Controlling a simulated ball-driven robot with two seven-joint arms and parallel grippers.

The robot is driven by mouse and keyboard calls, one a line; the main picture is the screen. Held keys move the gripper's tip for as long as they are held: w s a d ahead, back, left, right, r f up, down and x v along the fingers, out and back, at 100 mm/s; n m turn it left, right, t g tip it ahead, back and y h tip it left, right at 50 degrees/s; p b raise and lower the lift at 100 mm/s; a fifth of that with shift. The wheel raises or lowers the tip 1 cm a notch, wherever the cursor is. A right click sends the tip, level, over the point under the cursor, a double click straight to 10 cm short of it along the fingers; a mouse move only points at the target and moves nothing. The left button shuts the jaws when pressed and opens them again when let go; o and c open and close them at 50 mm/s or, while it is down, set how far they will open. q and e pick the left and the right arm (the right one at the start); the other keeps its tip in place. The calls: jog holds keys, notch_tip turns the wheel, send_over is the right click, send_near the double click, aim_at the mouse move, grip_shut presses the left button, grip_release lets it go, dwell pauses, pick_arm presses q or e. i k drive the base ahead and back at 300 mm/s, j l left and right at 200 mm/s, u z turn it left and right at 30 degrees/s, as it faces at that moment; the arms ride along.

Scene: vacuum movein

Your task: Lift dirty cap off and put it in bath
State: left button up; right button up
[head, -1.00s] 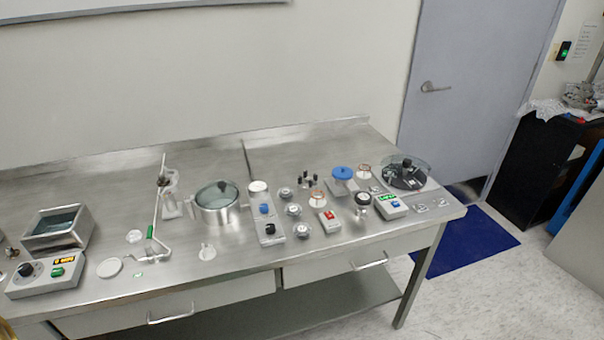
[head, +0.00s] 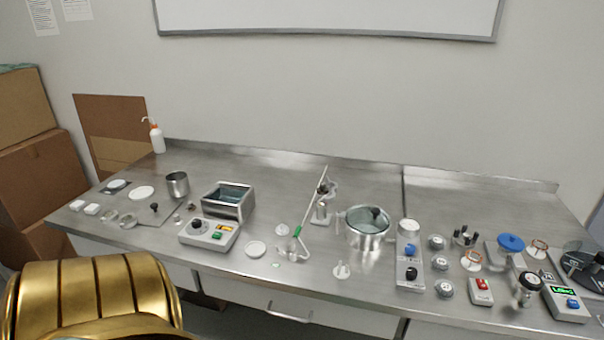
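The bath (head: 243,208) looks to be the open rectangular metal box with dark liquid inside, standing left of centre on the steel bench. I cannot tell which piece is the dirty cap. A blue round cap (head: 511,243) sits on a fitting at the right of the bench. A metal pot with a glass lid (head: 367,237) and black knob stands right of centre. Neither gripper is in view.
The bath's control box (head: 208,234) is in front of it. Several small fittings crowd the right. The steel bench (head: 270,170) is bare at the back. Cardboard boxes (head: 25,165) stand at far left.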

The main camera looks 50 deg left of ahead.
aim_at(322, 190)
jog(key=u, duration=1.55)
jog(key=i+z, duration=0.75)
jog(key=k+j, duration=0.05)
